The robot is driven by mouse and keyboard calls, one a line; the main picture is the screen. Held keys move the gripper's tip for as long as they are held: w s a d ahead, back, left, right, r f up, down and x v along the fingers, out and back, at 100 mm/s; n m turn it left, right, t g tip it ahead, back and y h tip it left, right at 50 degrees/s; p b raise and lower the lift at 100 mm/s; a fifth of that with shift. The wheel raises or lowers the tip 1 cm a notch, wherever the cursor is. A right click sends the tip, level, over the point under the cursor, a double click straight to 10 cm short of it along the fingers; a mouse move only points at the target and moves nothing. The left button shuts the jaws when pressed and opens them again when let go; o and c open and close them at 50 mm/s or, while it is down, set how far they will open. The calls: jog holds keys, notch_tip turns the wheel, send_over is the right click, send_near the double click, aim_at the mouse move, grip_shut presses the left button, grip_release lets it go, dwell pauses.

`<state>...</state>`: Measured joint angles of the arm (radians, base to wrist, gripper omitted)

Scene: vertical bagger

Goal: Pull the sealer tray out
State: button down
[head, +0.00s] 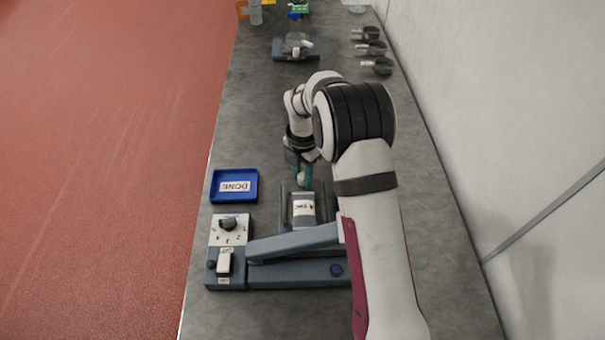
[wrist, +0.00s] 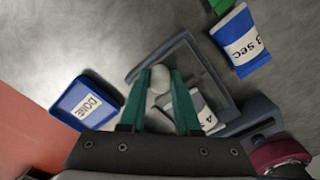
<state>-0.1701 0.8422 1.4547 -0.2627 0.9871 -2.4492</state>
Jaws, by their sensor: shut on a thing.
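The sealer (head: 300,272) is a blue-grey machine with a hinged arm lying across it, near the front of the bench. Its tray (head: 284,207), a dark frame, extends from its far side; it also shows in the wrist view (wrist: 160,61). A pale bag with a printed label (head: 304,208) lies within the tray. My gripper (head: 302,176) is at the tray's far end. In the wrist view, its green fingers (wrist: 160,82) are shut on a pale round knob (wrist: 162,77) at the tray's edge. My arm hides the sealer's right side.
A blue DONE bin (head: 234,186) stands left of the tray, close to my gripper. A panel with a black dial (head: 228,223) is on the sealer's left. Black scoops (head: 377,66) lie by the wall.

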dwell(0.4)
jog(key=shift+w+r, duration=0.1)
jog(key=shift+w, duration=0.5)
jog(key=c, duration=0.9)
grip_release()
notch_tip(320, 180, up, 16)
jog(key=shift+s, duration=0.1)
